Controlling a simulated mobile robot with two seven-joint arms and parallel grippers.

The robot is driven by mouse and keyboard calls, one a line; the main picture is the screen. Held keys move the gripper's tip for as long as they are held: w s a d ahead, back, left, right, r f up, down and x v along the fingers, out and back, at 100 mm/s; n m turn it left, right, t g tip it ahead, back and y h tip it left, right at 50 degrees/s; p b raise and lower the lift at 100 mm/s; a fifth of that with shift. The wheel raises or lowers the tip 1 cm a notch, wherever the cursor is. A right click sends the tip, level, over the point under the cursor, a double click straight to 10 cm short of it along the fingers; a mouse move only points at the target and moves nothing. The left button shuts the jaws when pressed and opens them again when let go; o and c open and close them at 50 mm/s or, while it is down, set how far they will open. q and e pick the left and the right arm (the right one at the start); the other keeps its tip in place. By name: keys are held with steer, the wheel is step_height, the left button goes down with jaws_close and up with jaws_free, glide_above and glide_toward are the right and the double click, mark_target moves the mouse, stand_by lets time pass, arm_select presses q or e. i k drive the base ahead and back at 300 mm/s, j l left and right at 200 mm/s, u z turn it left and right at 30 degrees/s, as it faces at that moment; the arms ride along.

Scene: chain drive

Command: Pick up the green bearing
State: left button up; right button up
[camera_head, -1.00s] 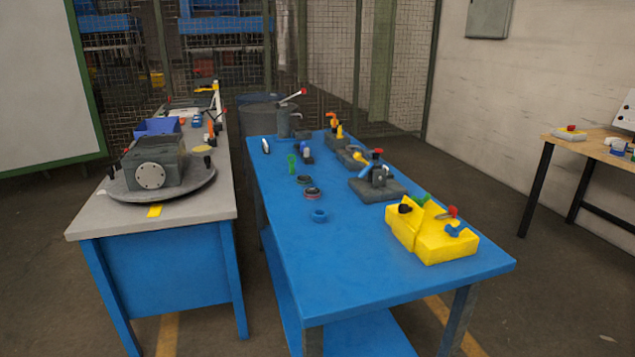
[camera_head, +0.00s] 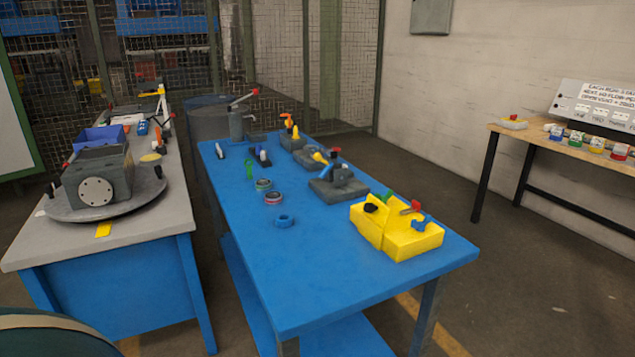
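I cannot make out for certain which thing is the green bearing. On the blue table, two small dark rings with coloured bands, a far ring (camera_head: 263,184) and a near ring (camera_head: 273,198), lie flat left of the middle. A blue ring (camera_head: 285,220) lies nearer. Neither of my grippers is in view.
The blue table (camera_head: 290,290) has a clear near half. A yellow caddy (camera_head: 410,238) holds tools at its right edge, with grey fixtures (camera_head: 338,187) behind. A grey bench (camera_head: 30,245) with a turntable stands left, across a narrow gap. The wooden bench (camera_head: 545,143) stands right, beyond open floor.

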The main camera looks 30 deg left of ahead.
mark_target(262, 185)
steer(key=j+z, duration=0.4)
steer(key=k+j+z, duration=0.2)
steer(key=j+z, duration=0.15)
steer(key=j, duration=0.15)
steer(key=k+j+z, duration=0.15)
steer(key=j, duration=0.2)
steer(key=k+j+z, duration=0.15)
steer(key=j, duration=0.2)
steer(key=k+j+z, duration=0.15)
steer(key=j, duration=0.15)
steer(key=k+j, duration=0.35)
steer(key=j, duration=0.3)
steer(key=k+j, duration=0.2)
steer(key=j+z, duration=0.05)
steer(key=j, duration=0.05)
